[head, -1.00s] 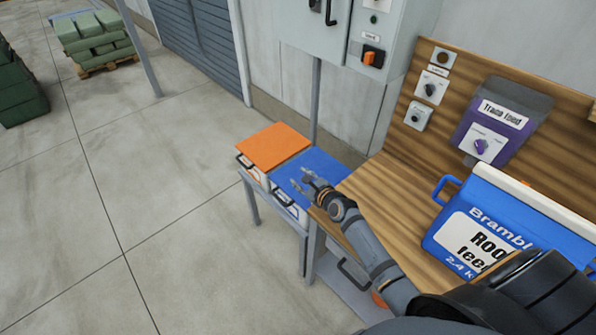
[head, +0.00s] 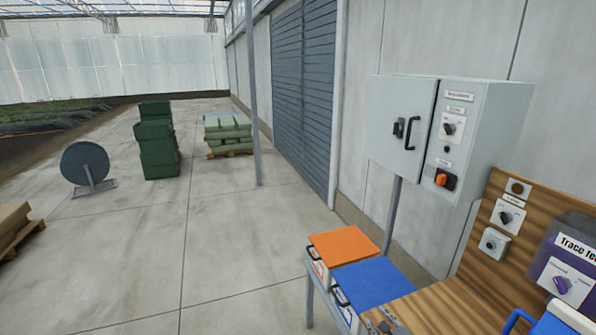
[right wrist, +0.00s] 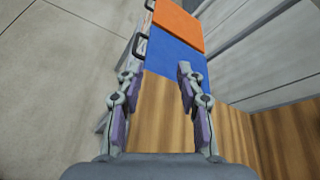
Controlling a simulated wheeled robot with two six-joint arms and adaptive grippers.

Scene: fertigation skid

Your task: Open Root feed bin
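Two lidded bins stand side by side on a low stand beyond the wooden bench, one with an orange lid (head: 345,242) and one with a blue lid (head: 372,286). Both lids lie flat and look shut. Their front labels are too small to read, so I cannot tell which is the Root feed bin. The right wrist view shows the orange lid (right wrist: 179,24) and blue lid (right wrist: 172,55) ahead of my right gripper (right wrist: 157,78). My left gripper is not in view.
The wooden bench (head: 450,308) carries a blue container (head: 555,322) at the lower right. Open concrete floor (head: 200,265) lies left of the bins.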

